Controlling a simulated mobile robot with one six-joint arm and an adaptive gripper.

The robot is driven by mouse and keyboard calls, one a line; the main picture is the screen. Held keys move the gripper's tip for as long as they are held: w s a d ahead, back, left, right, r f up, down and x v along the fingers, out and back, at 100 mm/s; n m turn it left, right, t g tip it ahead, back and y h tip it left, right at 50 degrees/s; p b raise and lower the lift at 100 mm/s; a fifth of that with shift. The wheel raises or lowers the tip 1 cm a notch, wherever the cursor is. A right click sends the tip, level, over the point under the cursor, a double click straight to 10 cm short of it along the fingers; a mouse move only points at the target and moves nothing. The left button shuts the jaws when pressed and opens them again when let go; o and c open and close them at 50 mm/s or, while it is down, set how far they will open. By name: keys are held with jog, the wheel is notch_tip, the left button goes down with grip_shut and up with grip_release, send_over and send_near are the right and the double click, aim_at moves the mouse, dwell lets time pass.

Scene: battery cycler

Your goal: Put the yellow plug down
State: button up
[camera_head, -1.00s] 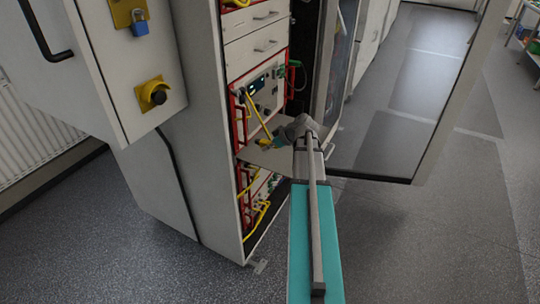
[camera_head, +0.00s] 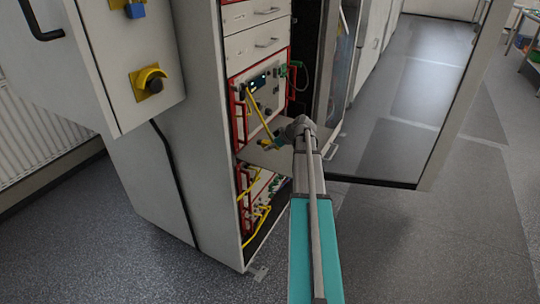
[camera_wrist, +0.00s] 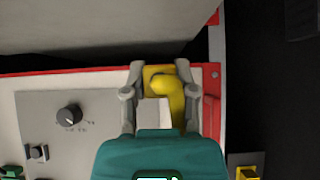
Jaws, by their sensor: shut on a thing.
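The yellow plug (camera_wrist: 157,78) is between the two grey fingers of my gripper (camera_wrist: 160,72) in the wrist view, with its yellow cable (camera_wrist: 176,105) curving beside it. My gripper is shut on the plug. In the head view my gripper (camera_head: 277,141) is at the open cabinet, just above a pale shelf (camera_head: 262,157). The yellow cable (camera_head: 258,117) runs from the upper device's front down to my gripper.
A red-framed device (camera_head: 262,92) sits above the shelf, and another with yellow cables (camera_head: 258,205) below it. The open glass door (camera_head: 400,150) stands to the right of my arm. Drawers (camera_head: 255,42) are above. The floor in front is clear.

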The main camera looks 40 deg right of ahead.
aim_at(266, 157)
jog(key=shift+w+d+f+b, duration=0.15)
jog(key=shift+w+f+b, duration=0.05)
jog(key=shift+f+b, duration=0.25)
jog(key=shift+w+d+f+b, duration=0.15)
jog(key=shift+f+b, duration=0.2)
jog(key=shift+b, duration=0.05)
jog(key=shift+f+b, duration=1.2)
jog(key=shift+f+b, duration=0.6)
jog(key=o, duration=0.9)
jog(key=shift+s, duration=0.1)
jog(key=shift+c, duration=0.2)
jog(key=shift+r, duration=0.15)
